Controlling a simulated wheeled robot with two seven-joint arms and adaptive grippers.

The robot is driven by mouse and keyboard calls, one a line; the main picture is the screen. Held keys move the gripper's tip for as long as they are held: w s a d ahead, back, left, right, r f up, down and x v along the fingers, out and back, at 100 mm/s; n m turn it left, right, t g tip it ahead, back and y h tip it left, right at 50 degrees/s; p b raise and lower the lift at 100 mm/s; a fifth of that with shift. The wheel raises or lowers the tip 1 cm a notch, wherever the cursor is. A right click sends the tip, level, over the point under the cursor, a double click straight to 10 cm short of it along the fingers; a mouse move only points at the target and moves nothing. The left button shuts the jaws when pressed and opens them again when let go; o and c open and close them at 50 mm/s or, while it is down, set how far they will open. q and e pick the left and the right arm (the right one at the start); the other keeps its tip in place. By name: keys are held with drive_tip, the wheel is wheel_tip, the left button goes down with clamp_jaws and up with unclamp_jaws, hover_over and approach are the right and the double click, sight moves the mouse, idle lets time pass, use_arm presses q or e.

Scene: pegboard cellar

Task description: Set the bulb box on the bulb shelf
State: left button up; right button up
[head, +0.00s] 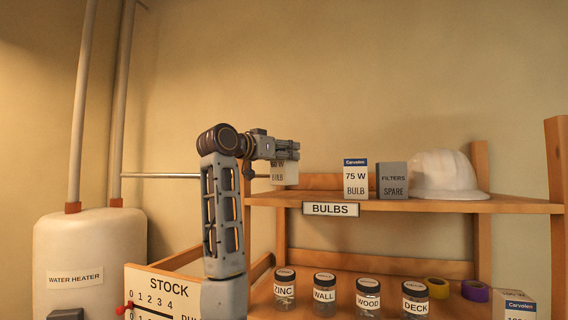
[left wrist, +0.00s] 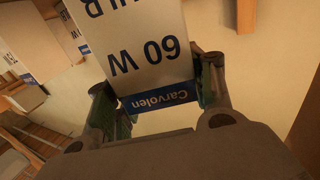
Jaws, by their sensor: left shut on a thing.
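My left gripper (head: 292,150) is shut on a white bulb box (head: 285,174) with a blue Carvolen band. In the left wrist view the box (left wrist: 150,45) reads "60 W" upside down, between the two fingers (left wrist: 157,88). In the head view the box hangs upright below the fingers, its top part hidden by them. It appears at the left end of the bulb shelf (head: 420,205), labelled BULBS (head: 331,209), its lower edge slightly above the board in the picture. I cannot tell whether it is over the shelf or in front. My right gripper is not in view.
Bare shelf shows left of the 75 W box. Below are several jars (head: 368,294), tape rolls (head: 475,291) and another Carvolen box (head: 516,306).

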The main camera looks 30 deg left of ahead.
sight(277, 162)
use_arm(q)
drive_tip(key=shift+f, duration=1.45)
drive_tip(key=shift+f, duration=0.25)
drive_tip(key=o, duration=0.7)
drive_tip(key=shift+o, duration=0.2)
drive_tip(key=shift+r, duration=0.25)
drive_tip(key=shift+s+f, duration=0.1)
drive_tip(key=shift+s, duration=0.2)
drive_tip(key=s+a+b, duration=0.1)
drive_tip(key=s+b, duration=0.3)
drive_tip(key=s, duration=0.7)
drive_tip(key=shift+s+a, duration=0.15)
drive_tip(key=shift+a, duration=0.25)
